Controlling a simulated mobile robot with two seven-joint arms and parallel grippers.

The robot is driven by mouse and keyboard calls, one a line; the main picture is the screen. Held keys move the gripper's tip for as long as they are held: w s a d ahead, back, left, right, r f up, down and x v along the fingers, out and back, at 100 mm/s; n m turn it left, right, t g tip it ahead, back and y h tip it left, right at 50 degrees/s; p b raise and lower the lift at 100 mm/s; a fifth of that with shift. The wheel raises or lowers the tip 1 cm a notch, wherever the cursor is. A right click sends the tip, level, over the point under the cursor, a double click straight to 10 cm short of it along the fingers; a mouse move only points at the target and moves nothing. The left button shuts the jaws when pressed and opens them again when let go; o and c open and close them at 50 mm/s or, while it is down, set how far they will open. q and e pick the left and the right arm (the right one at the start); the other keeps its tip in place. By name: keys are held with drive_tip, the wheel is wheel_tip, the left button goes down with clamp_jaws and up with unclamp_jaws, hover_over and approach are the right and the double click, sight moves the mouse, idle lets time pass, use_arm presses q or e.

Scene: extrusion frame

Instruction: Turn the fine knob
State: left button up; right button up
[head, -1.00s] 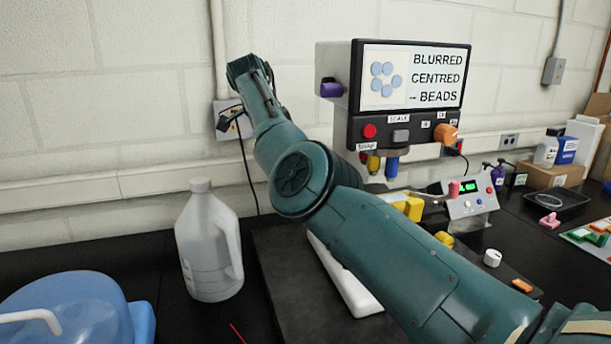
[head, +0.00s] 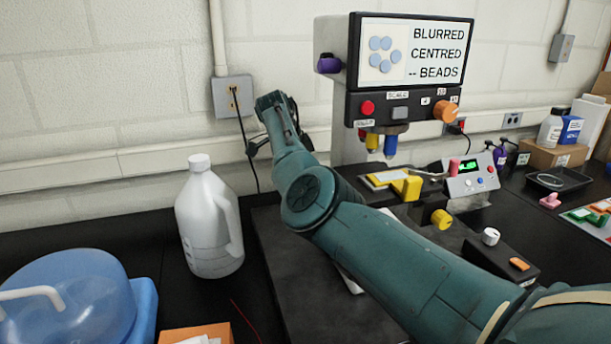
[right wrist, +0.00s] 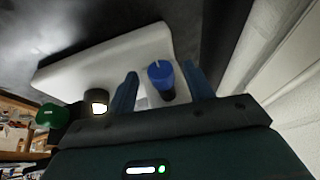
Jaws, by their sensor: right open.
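In the right wrist view my right gripper (right wrist: 163,88) is open. A blue round knob (right wrist: 160,70) with a white mark on its face sits between its two fingers, with gaps at both sides. I cannot read a label on it. A white part of the instrument (right wrist: 90,65) lies behind it. A purple knob (head: 328,64) and an orange knob (head: 445,111) are on the instrument head. My left gripper is not in view.
A green knob (right wrist: 50,116) and a dark cylinder with a lit face (right wrist: 97,103) lie beside the gripper. A yellow knob (head: 441,219) and white knob (head: 491,236) are at right.

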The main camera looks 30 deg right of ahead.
drive_tip(key=shift+d+f, duration=0.2)
drive_tip(key=shift+f, duration=0.3)
drive_tip(key=c, duration=1)
drive_tip(key=shift+o, duration=0.2)
